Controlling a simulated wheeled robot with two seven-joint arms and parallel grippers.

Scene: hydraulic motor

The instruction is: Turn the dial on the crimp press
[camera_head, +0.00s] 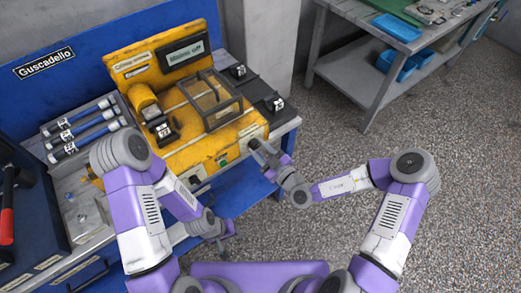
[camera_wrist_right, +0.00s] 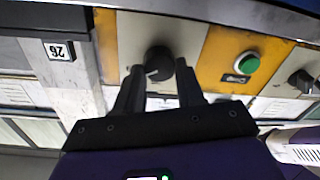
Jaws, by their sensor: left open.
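The yellow crimp press (camera_head: 215,150) stands on the bench in the head view. Its dial, a black knob (camera_wrist_right: 159,63) on a pale plate, shows in the right wrist view. My right gripper (camera_head: 260,152) is at the front right face of the press. In the right wrist view its two fingertips (camera_wrist_right: 160,72) flank the knob, one on each side. I cannot tell whether they touch it. In the head view the gripper hides most of the dial. My left gripper (camera_head: 226,236) is open and empty, low in front of the bench, away from the press.
A green button (camera_wrist_right: 245,63) sits right of the dial in the right wrist view, with another knob (camera_wrist_right: 302,82) further right. Blue-and-silver cylinders (camera_head: 80,128) lie in a rack left of the press. A grey table (camera_head: 345,65) stands at the back right. The floor between is clear.

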